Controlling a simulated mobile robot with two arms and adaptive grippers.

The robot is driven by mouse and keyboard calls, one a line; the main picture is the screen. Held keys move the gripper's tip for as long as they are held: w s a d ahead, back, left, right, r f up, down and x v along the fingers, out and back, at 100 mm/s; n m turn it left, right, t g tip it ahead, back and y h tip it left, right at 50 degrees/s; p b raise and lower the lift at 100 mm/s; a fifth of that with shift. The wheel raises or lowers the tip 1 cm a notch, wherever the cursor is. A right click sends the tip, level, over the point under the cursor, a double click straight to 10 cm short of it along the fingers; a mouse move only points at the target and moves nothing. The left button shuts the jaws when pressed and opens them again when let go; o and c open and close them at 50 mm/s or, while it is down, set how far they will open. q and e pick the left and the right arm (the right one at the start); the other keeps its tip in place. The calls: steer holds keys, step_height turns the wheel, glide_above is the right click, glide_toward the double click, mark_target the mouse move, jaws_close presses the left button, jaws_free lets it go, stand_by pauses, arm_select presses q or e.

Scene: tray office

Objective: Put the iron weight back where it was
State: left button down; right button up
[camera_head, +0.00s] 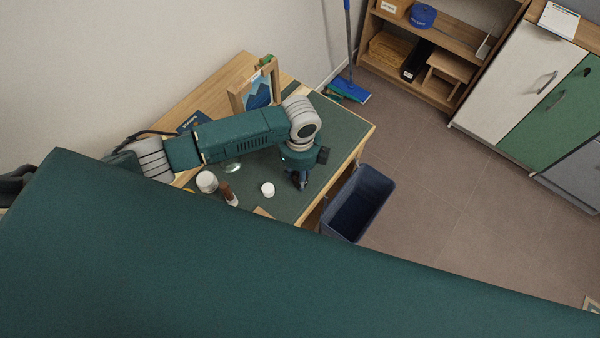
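I cannot make out an iron weight in the head view. My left arm reaches in from the left over a desk with a dark green top (335,135). Its gripper (299,184) points down over the right part of the desk, close to the surface. The fingers are dark and small, so whether they are open, shut or holding something cannot be told. A small white round object (268,189) stands on the desk left of the gripper, apart from it. My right gripper is not in view. A large green part of mine hides the near side.
A white round container (207,182), a brown object (230,197) and a shiny piece (232,168) are left on the desk. A wooden frame (237,103) stands behind the arm. A blue bin (381,188) stands right of the desk.

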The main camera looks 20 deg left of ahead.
arm_select(q)
steer(key=shift+f, duration=0.1)
steer(key=c, duration=1.2)
jaws_free()
step_height(320, 180, up, 12)
steer(key=shift+r+b, duration=0.2)
steer(key=shift+b, duration=0.5)
